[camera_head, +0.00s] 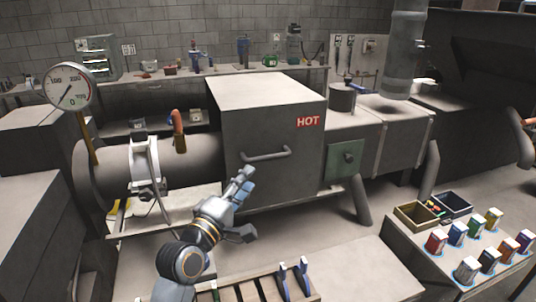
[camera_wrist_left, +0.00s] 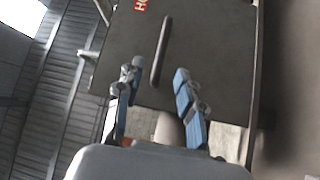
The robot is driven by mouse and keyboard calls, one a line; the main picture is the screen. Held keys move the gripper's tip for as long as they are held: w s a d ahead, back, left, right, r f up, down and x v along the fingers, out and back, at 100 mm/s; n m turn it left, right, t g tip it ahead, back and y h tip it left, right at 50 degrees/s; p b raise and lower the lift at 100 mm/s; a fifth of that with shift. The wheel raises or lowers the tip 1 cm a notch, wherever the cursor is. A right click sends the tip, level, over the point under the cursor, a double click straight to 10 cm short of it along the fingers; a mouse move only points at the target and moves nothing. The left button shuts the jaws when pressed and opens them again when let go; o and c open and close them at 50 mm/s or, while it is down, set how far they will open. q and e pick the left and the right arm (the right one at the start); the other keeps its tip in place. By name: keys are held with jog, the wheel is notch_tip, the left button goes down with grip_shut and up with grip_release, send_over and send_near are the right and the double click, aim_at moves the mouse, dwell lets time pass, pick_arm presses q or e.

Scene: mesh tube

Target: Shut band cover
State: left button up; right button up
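A large grey box-shaped cover (camera_head: 265,125) with a red HOT label (camera_head: 308,121) sits over the middle of the machine. A horizontal bar handle (camera_head: 266,155) is on its front face, and the handle also shows in the left wrist view (camera_wrist_left: 161,52). The front looks closed against the box in the head view; whether any gap is left I cannot tell. My left gripper (camera_head: 246,203) is in front of the cover, below the handle, with its blue-padded fingers (camera_wrist_left: 156,84) apart and nothing between them. The fingers appear short of the handle. My right gripper is not in view.
A grey tube with a pale clamp ring (camera_head: 146,165) and a dial gauge (camera_head: 69,86) stands left. Coloured blocks and bins (camera_head: 418,216) are on the right table. A green box (camera_head: 344,163) adjoins the cover.

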aim_at(265, 160)
pick_arm(q)
jog(key=p+x, duration=0.1)
jog(key=x, duration=0.4)
jog(key=shift+w+d, duration=0.25)
jog(key=shift+w, duration=0.1)
jog(key=x, duration=0.3)
jog(key=shift+w+d+p, duration=0.1)
jog(key=shift+w+p, duration=0.15)
jog(key=shift+p, duration=0.1)
jog(key=shift+w+d, duration=0.15)
jog(key=shift+w, duration=0.1)
jog(key=shift+w+d, duration=0.15)
jog(key=shift+w, duration=0.1)
jog(key=shift+w+d, duration=0.1)
jog(key=shift+w, duration=0.1)
grip_shut()
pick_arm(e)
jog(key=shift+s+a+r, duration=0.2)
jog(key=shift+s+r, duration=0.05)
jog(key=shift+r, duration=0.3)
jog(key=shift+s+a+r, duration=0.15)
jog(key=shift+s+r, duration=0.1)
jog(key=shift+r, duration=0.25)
